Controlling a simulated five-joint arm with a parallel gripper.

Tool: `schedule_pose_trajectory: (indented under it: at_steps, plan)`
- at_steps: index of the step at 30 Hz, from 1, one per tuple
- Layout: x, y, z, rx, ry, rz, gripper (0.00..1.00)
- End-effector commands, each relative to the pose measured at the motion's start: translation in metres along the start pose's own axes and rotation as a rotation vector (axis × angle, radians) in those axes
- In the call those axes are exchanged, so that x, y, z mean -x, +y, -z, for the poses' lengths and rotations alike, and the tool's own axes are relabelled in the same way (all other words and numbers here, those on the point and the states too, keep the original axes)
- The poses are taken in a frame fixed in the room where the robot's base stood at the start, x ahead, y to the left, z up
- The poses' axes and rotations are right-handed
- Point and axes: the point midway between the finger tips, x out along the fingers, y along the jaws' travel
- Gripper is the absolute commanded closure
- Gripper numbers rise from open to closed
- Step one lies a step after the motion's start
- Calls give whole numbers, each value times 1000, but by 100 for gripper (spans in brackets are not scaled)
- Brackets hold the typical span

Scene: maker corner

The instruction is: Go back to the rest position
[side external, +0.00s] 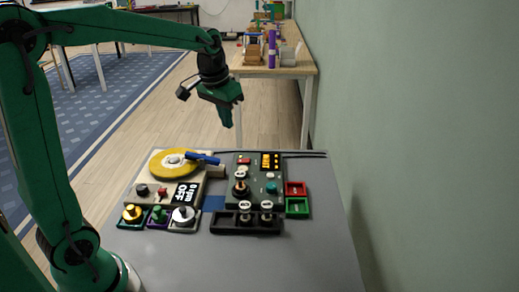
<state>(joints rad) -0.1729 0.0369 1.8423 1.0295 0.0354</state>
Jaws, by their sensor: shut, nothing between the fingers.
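My gripper (227,116) hangs at the end of my green arm, above the far edge of the grey table (320,255). Its fingers are together, point downward, and hold nothing. It is apart from everything on the table, with open air below the fingertips.
On the table, a beige panel with a yellow disc (168,163) and a blue bar (203,158) stands left. A dark panel (268,188) with knobs stands right, by a red tray (296,188) and a green tray (297,207). A wall (420,130) rises at right.

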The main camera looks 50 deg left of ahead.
Motion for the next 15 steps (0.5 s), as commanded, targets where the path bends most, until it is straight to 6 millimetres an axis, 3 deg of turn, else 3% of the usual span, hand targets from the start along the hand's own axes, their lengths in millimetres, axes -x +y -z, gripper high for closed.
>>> schedule_pose_trajectory:
  at_steps: [6,15]
  plan:
    - [25,15,-39,-28,56,-8,100]
    - [44,31,-95,-65,130,-22,100]
